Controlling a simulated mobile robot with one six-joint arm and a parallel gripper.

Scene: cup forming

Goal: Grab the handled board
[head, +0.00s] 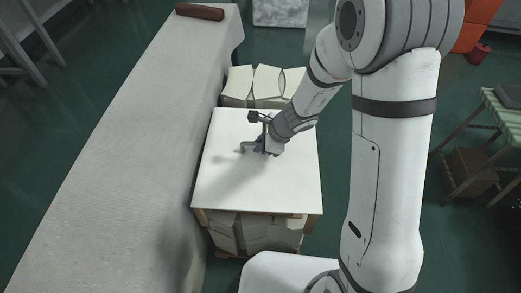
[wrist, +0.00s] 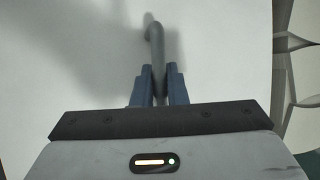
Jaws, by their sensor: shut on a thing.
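The handled board (head: 225,185) is a flat white panel lying on top of a stack of pale blocks in the head view. In the wrist view its white face (wrist: 225,60) fills most of the picture. A grey bar handle (wrist: 153,40) stands on the board and runs between the blue fingers. My gripper (wrist: 158,85) is shut on this handle. In the head view my gripper (head: 259,146) is over the upper middle of the board, and part of the handle shows just left of it.
A long pale counter (head: 110,130) runs along the left, close beside the board, with a brown block (head: 200,12) at its far end. Pale stacked blocks (head: 262,82) show behind the board and more (head: 255,235) below its near edge. A green-topped table (head: 500,115) stands at right.

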